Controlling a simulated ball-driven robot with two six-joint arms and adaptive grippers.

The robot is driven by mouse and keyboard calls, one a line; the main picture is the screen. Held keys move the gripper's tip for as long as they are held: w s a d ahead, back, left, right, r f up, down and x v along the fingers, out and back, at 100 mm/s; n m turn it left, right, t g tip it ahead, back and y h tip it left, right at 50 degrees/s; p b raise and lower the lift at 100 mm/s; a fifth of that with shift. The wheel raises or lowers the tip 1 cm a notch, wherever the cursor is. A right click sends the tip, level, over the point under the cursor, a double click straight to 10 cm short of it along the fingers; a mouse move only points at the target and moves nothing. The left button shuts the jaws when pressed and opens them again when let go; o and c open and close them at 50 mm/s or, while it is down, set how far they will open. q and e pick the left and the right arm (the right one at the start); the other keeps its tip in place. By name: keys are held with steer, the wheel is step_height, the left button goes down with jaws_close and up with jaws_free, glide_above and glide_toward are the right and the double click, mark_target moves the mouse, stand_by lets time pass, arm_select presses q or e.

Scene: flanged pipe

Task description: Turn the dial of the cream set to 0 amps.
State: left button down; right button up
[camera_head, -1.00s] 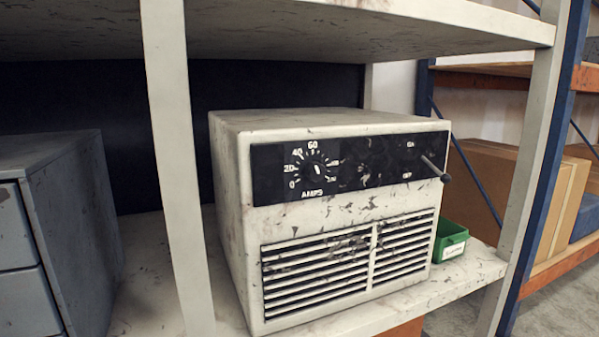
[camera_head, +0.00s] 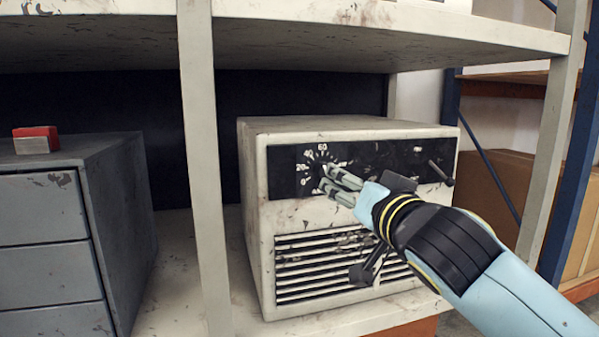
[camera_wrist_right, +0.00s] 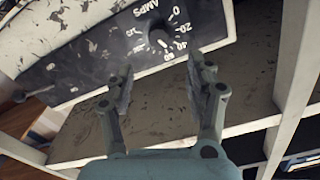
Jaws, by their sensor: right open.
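The cream set (camera_head: 350,135) stands on a shelf, with a black panel (camera_head: 282,172) across its upper front. The amps dial (camera_head: 318,166) is at the panel's left, with white numbers around it. In the head view my right gripper (camera_head: 332,182) is in front of the dial and hides its lower right part. In the right wrist view the dial (camera_wrist_right: 157,38) lies beyond the open fingers of my right gripper (camera_wrist_right: 161,68), near the line between them. Nothing is between the fingers. I cannot tell the pointer's exact reading or whether a finger touches. My left gripper is not in view.
A lever (camera_head: 441,172) sticks out at the panel's right end. A shelf post (camera_head: 203,180) stands left of the set, and a shelf board (camera_head: 400,40) runs above. A grey drawer cabinet (camera_head: 45,215) with a red and grey object (camera_head: 36,139) is at the left.

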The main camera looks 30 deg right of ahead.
mark_target(324, 171)
steer(key=p+x, duration=0.1)
steer(key=x, duration=1)
steer(key=shift+s, duration=0.1)
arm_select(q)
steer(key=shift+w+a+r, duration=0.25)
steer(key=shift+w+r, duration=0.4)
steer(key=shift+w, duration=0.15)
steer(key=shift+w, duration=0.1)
arm_select(e)
steer(key=shift+c, duration=0.3)
steer(key=c, duration=0.4)
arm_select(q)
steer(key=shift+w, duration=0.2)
arm_select(e)
jaws_close()
